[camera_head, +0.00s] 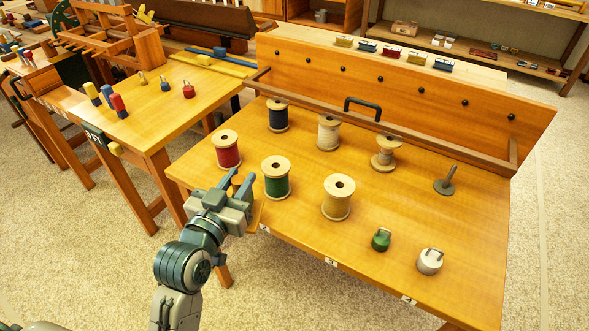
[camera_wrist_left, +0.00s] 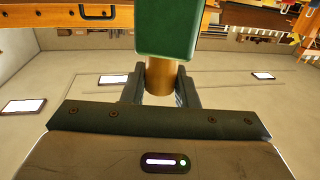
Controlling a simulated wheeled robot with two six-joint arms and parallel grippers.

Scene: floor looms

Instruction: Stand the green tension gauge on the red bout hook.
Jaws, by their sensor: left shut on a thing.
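My left gripper (camera_head: 237,181) is shut on the brown round stem of a green block (camera_wrist_left: 167,28), apparently the green tension gauge. The green part reaches beyond the fingertips in the left wrist view. In the head view the gripper hides most of it, above the table's near left edge. My right gripper is not in view.
A red spool (camera_head: 225,150), a green spool (camera_head: 276,179) and several others stand on the near table. A green looped weight (camera_head: 381,240) and a white one (camera_head: 430,262) sit at its front right. Yellow and blue pieces stand beside the red ones. A gap separates bench and table.

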